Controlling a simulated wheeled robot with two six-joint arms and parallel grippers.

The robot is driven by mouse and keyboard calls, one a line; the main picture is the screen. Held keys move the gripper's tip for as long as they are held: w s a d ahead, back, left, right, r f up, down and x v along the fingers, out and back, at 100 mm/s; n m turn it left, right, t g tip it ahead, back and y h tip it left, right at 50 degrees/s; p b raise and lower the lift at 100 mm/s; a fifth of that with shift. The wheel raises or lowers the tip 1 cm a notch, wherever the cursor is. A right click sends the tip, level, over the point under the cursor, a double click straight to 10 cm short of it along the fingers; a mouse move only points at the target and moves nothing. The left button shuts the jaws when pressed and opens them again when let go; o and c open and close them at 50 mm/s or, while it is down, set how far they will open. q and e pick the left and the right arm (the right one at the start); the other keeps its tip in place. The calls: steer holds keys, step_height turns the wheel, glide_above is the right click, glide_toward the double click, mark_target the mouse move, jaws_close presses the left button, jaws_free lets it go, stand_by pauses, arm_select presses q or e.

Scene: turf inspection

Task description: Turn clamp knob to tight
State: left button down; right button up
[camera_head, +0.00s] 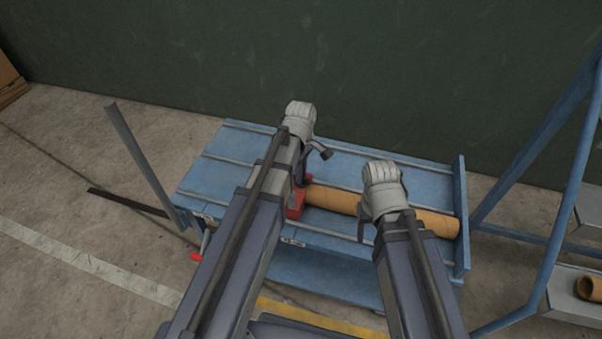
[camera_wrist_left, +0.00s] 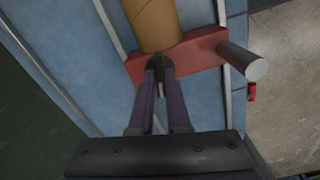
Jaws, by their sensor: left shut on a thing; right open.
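A red clamp (camera_head: 297,203) sits on the blue bench against the left end of a brown tube (camera_head: 335,199). In the left wrist view the red clamp (camera_wrist_left: 195,52) lies across the end of the brown tube (camera_wrist_left: 152,22), and a grey cylinder (camera_wrist_left: 244,62) stands out at its right end. My left gripper (camera_wrist_left: 160,72) is shut on a small dark part at the clamp, apparently the clamp knob; the fingers hide most of it, so its setting cannot be read. My right gripper (camera_head: 362,228) is open at the tube's middle, its fingers mostly hidden by the wrist.
The blue bench (camera_head: 228,165) has raised metal strips and an upright plate (camera_head: 461,215) at its right end. A red handle (camera_head: 196,256) shows at its front left. A blue frame (camera_head: 560,210) stands at right, and a dark wall closes the back.

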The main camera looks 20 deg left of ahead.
arm_select(q)
steer(key=shift+n, duration=1.3)
steer(key=c, duration=0.9)
jaws_free()
steer(key=shift+r, duration=0.1)
step_height(320, 180, up, 8)
steer(key=p, duration=0.8)
steer(key=shift+f, duration=0.2)
